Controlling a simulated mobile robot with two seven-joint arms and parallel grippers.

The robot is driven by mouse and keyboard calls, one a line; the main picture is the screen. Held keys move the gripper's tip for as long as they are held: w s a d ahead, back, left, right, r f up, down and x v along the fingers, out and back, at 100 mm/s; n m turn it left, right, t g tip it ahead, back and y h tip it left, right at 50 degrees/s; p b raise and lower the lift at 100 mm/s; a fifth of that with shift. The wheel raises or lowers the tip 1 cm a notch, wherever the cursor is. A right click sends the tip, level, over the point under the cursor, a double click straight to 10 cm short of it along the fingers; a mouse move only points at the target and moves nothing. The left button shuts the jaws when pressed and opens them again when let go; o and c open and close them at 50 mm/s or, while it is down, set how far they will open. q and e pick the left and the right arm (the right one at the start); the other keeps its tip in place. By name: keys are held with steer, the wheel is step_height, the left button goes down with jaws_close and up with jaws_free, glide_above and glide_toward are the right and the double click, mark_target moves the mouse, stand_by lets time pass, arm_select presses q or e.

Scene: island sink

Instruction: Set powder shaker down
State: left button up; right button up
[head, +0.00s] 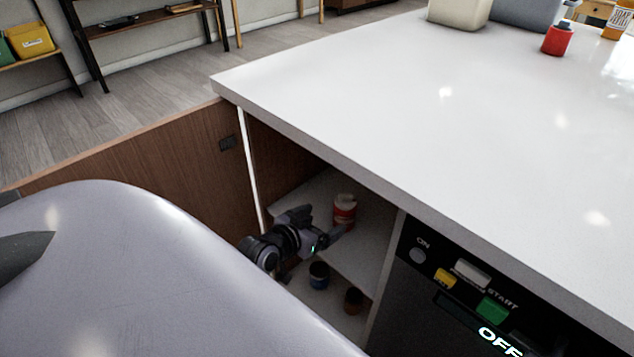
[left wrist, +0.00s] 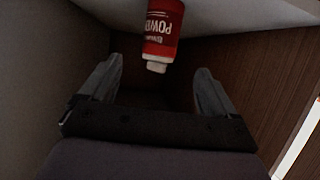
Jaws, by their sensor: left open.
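The powder shaker (head: 345,212) is a red and white container standing upright on the middle shelf inside the open cabinet. In the left wrist view the powder shaker (left wrist: 163,28) appears upside down, with its red label and white cap showing. My left gripper (head: 334,237) reaches into the cabinet. The left wrist view shows its two fingers (left wrist: 157,85) spread wide with nothing between them, and the shaker is just beyond the fingertips, apart from them. My right gripper is not in view.
The white countertop (head: 450,110) overhangs the cabinet. Its open wooden door (head: 150,150) is at left. A blue-banded jar (head: 319,274) and a brown jar (head: 353,300) stand below the shelf (head: 365,250). A dark appliance panel (head: 460,290) adjoins at right.

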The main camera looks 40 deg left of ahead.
arm_select(q)
steer(key=s+d+f+m+g+h, duration=0.2)
steer(key=s+d+f+g+h, duration=0.1)
steer(key=s+d, duration=1.2)
steer(key=shift+s+d+f+m, duration=0.2)
steer(key=shift+f+m, duration=0.1)
steer(key=shift+f, duration=0.4)
steer(key=shift+a+r, duration=0.1)
step_height(320, 180, up, 13)
steer(key=a+p, duration=0.1)
steer(key=p, duration=1.5)
steer(key=shift+s+a, duration=0.25)
steer(key=shift+s, duration=0.15)
